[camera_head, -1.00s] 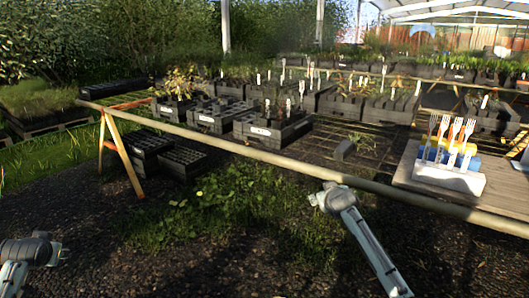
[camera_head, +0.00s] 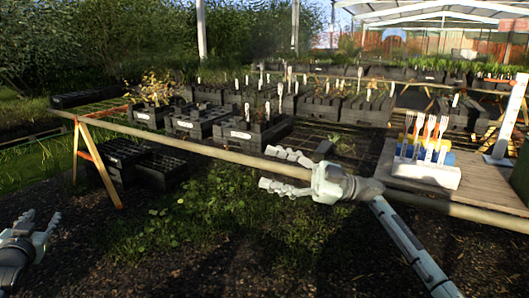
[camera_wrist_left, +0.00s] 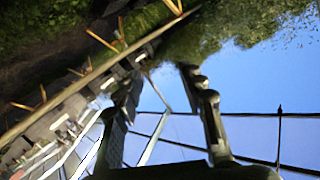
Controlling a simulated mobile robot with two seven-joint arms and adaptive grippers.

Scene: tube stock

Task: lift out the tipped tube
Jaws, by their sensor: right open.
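A small grey tube (camera_head: 323,149) appears to lie on its side on the mesh bench (camera_head: 372,150), with a spindly green plant (camera_head: 344,144) spreading to its right. My right gripper (camera_head: 268,168) is open and empty, in front of the bench's front rail and lower left of the tube in the picture, apart from it. Its fingers point left. My left gripper (camera_head: 42,217) is open and empty at the lower left, far from the tube. Its spread fingers also show in the left wrist view (camera_wrist_left: 160,80), against sky.
Black trays of potted plants (camera_head: 238,132) with white labels stand on the bench left of the tube. A white holder (camera_head: 428,174) with several forks stands on a wooden board at right. The front rail (camera_head: 232,156) runs along the bench edge. Black crates (camera_head: 165,172) sit below.

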